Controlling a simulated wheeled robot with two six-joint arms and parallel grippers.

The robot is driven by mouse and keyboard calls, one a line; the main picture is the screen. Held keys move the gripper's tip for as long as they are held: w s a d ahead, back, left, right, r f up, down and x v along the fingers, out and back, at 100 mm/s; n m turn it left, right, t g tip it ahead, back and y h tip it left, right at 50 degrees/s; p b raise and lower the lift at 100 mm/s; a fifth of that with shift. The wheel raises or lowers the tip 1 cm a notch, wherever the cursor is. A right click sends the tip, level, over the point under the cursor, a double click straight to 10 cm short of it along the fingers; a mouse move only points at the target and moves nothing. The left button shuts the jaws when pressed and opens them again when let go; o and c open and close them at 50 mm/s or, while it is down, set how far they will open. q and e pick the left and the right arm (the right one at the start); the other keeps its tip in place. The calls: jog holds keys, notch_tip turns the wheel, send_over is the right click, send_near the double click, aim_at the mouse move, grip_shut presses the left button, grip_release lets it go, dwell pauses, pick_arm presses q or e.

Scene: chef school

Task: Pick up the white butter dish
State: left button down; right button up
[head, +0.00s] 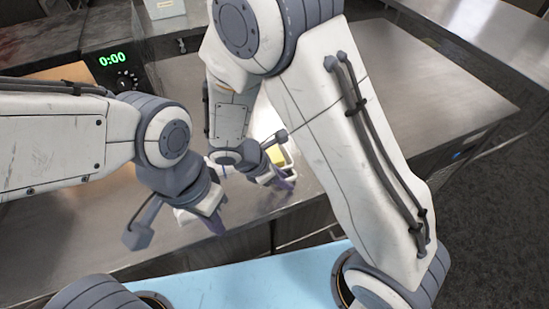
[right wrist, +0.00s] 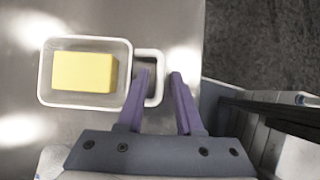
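The white butter dish (right wrist: 123,78) sits on the steel counter with a yellow block of butter (right wrist: 84,72) in it. A white loop-shaped handle (right wrist: 160,85) sticks out from its right side in the right wrist view. My right gripper (right wrist: 161,76) is open, with the handle's outer bar showing between its two purple fingers; I cannot tell whether they touch it. In the head view the dish (head: 289,158) is partly hidden behind my right gripper (head: 282,178). My left gripper (head: 212,218) hangs over the counter's front, apart from the dish; its finger gap is unclear.
The steel counter (head: 400,80) is bare to the right of the dish. Its front edge lies close to the dish. A black appliance with a green 0:00 display (head: 112,59) stands at the back left. A pale box (head: 163,8) is at the back.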

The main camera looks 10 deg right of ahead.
grip_shut()
dwell(1.2)
